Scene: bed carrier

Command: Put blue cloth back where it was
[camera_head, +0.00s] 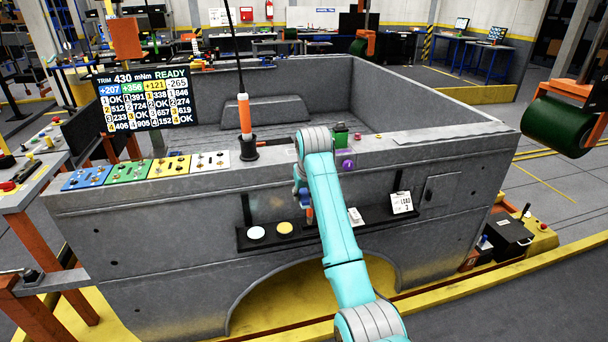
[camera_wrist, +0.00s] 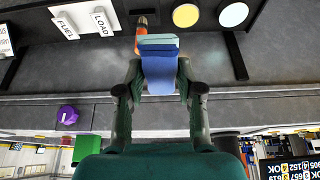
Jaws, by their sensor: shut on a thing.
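The blue cloth (camera_wrist: 160,72) is a small folded pad with a paler, greenish top layer in the wrist view. My gripper (camera_wrist: 160,82) is shut on it, one finger on each side. The cloth is in front of the grey side wall of the truck bed (camera_head: 150,225), near the dark shelf (camera_head: 268,240) on that wall. In the head view my arm covers most of the gripper (camera_head: 302,188), and only a little blue shows there. In the wrist view an orange-handled item (camera_wrist: 141,28) is partly hidden behind the cloth.
A purple knob (camera_head: 347,164) and a green block (camera_head: 340,136) are on the rim. An orange-and-black rod tool (camera_head: 245,125) stands left of my arm. A green roller (camera_head: 556,126) hangs at right.

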